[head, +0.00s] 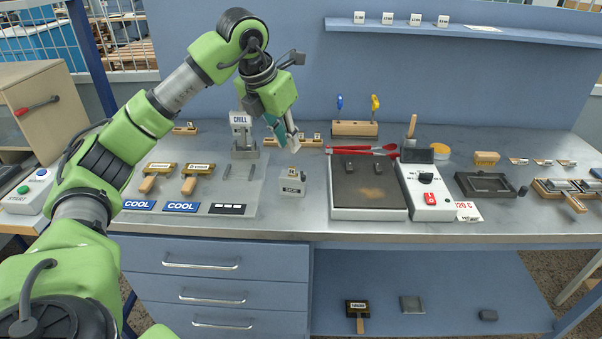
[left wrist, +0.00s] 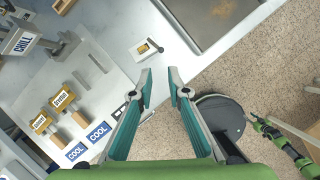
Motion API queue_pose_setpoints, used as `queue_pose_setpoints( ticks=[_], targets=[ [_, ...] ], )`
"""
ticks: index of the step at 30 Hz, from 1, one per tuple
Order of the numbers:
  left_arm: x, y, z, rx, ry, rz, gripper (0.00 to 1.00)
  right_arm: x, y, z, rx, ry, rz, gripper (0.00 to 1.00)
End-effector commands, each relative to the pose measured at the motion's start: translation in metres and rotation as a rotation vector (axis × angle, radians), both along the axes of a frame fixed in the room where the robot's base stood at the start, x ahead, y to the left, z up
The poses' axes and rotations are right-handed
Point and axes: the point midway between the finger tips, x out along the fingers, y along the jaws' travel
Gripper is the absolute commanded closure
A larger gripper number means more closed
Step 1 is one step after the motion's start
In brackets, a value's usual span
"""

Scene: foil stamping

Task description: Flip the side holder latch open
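I cannot tell the latch's position for sure. My left gripper (head: 288,148) is above and behind the holder in the head view, apart from it. In the left wrist view (left wrist: 160,84) its two fingers are spread with an empty gap. A green arm (left wrist: 285,133), likely my right, shows there; its gripper is unclear.
Red tongs (head: 362,150) lie behind. Bare bench surrounds the holder.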

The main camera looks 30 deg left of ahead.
Motion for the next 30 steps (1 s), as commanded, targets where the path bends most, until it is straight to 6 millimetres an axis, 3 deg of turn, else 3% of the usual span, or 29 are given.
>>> queue_pose_setpoints(
  ticks=[15, 22, 30],
  targets=[
    [0.038, -0.005, -0.095, -0.004, 0.004, -0.003, 0.84, 0.001, 0.0, 0.015, 0.0, -0.001, 0.0, 0.67],
    [0.047, -0.006, -0.113, -0.004, 0.0, -0.004, 0.84, 0.001, 0.0, 0.018, 0.0, -0.001, 0.0, 0.67],
    [0.047, -0.006, -0.116, -0.004, -0.001, -0.004, 0.84, 0.001, 0.001, 0.018, 0.0, -0.001, 0.0, 0.67]
  ],
)
